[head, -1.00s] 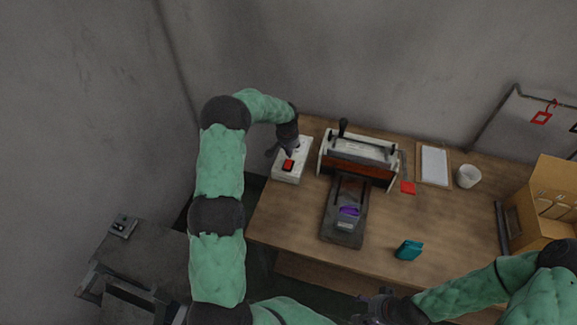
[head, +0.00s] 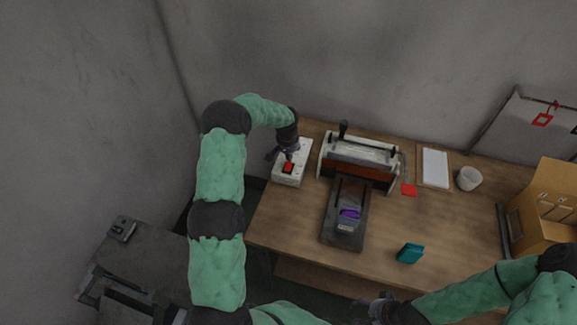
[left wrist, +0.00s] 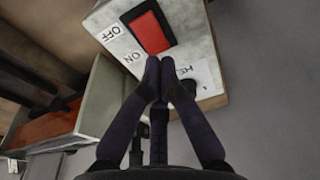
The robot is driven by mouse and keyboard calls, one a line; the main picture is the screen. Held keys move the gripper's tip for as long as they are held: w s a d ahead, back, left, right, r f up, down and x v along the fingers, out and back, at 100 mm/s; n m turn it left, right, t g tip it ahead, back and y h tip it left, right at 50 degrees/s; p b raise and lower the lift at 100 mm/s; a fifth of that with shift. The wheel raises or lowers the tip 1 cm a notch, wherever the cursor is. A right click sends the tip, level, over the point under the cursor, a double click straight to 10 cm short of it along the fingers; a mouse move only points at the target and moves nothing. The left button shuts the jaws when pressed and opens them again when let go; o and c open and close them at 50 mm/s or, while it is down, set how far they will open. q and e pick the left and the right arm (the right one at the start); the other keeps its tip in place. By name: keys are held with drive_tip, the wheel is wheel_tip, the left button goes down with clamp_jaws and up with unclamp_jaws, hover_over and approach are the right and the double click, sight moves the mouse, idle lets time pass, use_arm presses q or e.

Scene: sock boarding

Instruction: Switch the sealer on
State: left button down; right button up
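The white switch box (head: 303,159) stands at the table's left back, with a red rocker switch (head: 288,168) on its top. In the left wrist view the red rocker (left wrist: 151,31) sits in a black frame beside the printed words OFF and ON. My left gripper (head: 287,155) is over the box. In the left wrist view its fingertips (left wrist: 160,66) are together, with nothing between them, close to the ON end of the rocker; contact cannot be told. The sealer (head: 360,150), with a black lever, stands right of the box. My right gripper (head: 380,306) is low in the picture, its fingers unclear.
A dark sled (head: 340,232) with a purple item (head: 349,213) lies before the sealer. A teal item (head: 410,252), a red tag (head: 408,189), a white cup (head: 469,178), a framed sheet (head: 434,168) and a cardboard box (head: 545,205) are on the table (head: 450,225). Its middle right is clear.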

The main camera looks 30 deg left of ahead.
use_arm(q)
drive_tip(key=shift+f+b, duration=1.05)
drive_tip(key=shift+f, duration=0.35)
idle(1.3)
drive_tip(key=shift+r, duration=0.2)
drive_tip(key=shift+r+p, duration=1.5)
drive_tip(key=shift+r, duration=1.9)
